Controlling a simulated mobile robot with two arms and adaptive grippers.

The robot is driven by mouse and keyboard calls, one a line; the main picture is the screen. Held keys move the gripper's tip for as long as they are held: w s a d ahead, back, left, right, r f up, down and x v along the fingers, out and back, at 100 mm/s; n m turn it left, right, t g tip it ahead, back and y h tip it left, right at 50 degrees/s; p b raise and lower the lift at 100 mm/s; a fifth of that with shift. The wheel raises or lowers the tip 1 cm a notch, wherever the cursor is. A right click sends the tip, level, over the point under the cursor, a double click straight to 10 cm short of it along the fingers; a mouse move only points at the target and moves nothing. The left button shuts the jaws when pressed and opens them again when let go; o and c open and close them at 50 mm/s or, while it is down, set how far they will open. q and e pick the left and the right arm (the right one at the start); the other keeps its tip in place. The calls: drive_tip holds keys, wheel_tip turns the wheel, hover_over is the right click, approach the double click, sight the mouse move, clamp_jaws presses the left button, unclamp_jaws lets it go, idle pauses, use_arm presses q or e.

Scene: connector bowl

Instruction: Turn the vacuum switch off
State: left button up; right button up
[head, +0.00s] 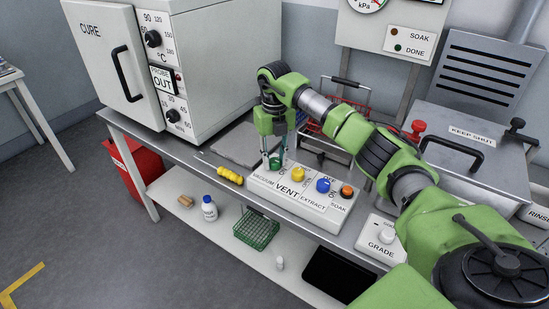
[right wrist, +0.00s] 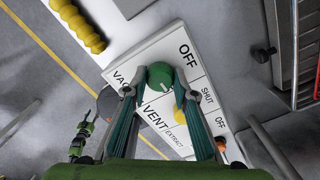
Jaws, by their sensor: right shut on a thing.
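The vacuum switch (right wrist: 160,75) is a round green knob on the white control panel (right wrist: 145,45), beside the partly hidden VACUUM label. In the right wrist view, a large OFF label is to its right. A small pale mark shows on the knob; I cannot tell its exact setting. My right gripper (right wrist: 161,92) is shut on the knob, one finger on each side. In the head view, my right gripper (head: 274,163) reaches down to the left end of the panel (head: 268,183), and its fingers partly hide the knob. My left gripper is not in view.
Yellow (head: 298,174), blue (head: 323,185) and orange (head: 346,191) controls are on the same panel, to the right. A yellow-handled tool (head: 230,175) lies left of it. The CURE oven (head: 215,60) stands behind left, and a lidded KEEP SHUT unit (head: 470,150) is at right.

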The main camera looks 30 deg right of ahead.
drive_tip(key=n, duration=0.3)
drive_tip(key=shift+n, duration=0.3)
drive_tip(key=n, duration=0.4)
drive_tip(key=shift+n, duration=0.3)
drive_tip(key=n, duration=0.4)
drive_tip(key=shift+n, duration=2.5)
drive_tip(key=o, duration=1.1)
drive_tip(key=shift+r, duration=0.1)
